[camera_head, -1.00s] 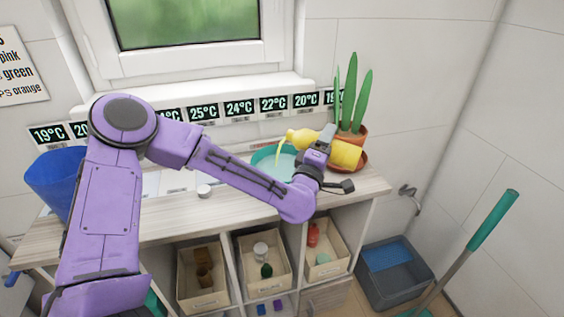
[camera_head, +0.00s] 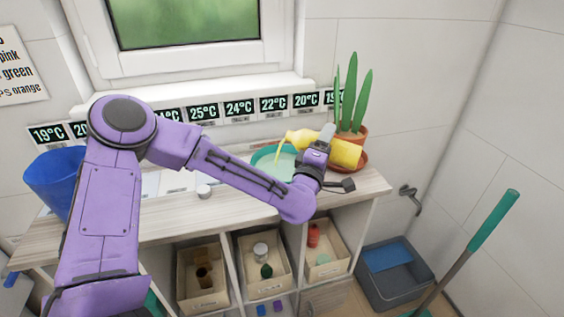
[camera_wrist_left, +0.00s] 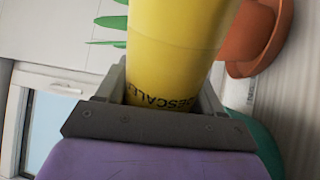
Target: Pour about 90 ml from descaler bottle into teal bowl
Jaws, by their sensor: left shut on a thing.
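The yellow descaler bottle (camera_head: 345,153) lies tipped on its side, its neck pointing left over the teal bowl (camera_head: 260,153). A thin yellow stream runs from its mouth down into the bowl, where pale liquid shows. My left gripper (camera_head: 322,146) is shut around the bottle's body and holds it above the counter. In the left wrist view the bottle (camera_wrist_left: 175,50) fills the jaws, with part of its "DESCALER" lettering showing. My right gripper is not in view.
A potted plant (camera_head: 352,110) in a terracotta pot stands just behind the bottle on the counter (camera_head: 160,228). A small white cap (camera_head: 204,191) lies in front of the bowl. A blue bin (camera_head: 55,180) stands at left. Open crates (camera_head: 203,280) sit below.

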